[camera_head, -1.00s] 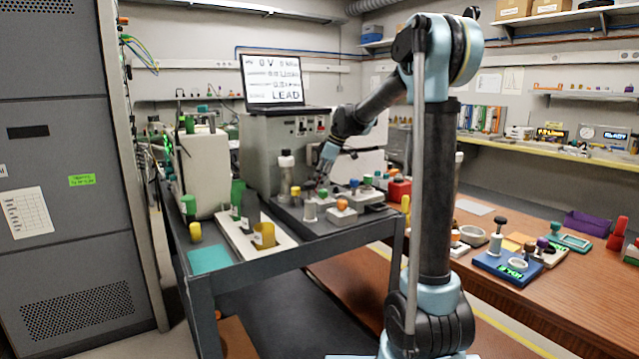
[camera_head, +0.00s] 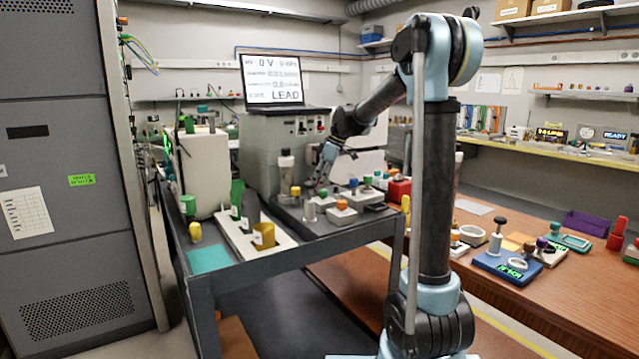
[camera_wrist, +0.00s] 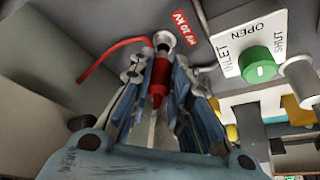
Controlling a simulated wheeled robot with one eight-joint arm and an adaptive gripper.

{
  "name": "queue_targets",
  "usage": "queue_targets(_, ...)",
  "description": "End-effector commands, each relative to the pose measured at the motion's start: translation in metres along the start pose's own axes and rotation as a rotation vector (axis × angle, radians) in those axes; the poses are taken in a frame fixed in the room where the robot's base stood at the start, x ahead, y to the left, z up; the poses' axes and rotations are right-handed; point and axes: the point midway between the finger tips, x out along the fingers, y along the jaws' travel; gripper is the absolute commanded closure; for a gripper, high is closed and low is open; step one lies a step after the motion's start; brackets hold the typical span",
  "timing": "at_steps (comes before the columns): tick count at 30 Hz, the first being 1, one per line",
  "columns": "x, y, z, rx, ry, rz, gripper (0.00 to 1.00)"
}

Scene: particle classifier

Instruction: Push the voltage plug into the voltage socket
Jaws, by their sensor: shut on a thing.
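In the wrist view the red voltage plug (camera_wrist: 159,82) is between the two fingers of my gripper (camera_wrist: 159,68), which is shut on it. A red cable (camera_wrist: 105,58) curves away to the left. Directly beyond the plug's far end is the round metal voltage socket (camera_wrist: 165,41), beside a red label (camera_wrist: 187,29). Plug and socket overlap in this view, so I cannot tell how deep the plug sits. In the head view my gripper (camera_head: 321,178) is low in front of the grey cabinet; plug and socket are too small to make out there.
A white plate with a green knob (camera_wrist: 257,65) marked INLET, OPEN and SHUT is to the right of the socket. The grey cabinet (camera_head: 262,150) carries a laptop (camera_head: 272,80). Small knobbed parts crowd the dark cart (camera_head: 300,254) near my gripper.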

Motion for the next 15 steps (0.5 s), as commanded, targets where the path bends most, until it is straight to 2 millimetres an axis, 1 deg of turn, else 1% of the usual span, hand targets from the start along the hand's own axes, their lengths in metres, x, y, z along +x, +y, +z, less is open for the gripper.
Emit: queue_targets(15,0.0099,0.0001,0.004,0.0,0.0,0.0,1.0)
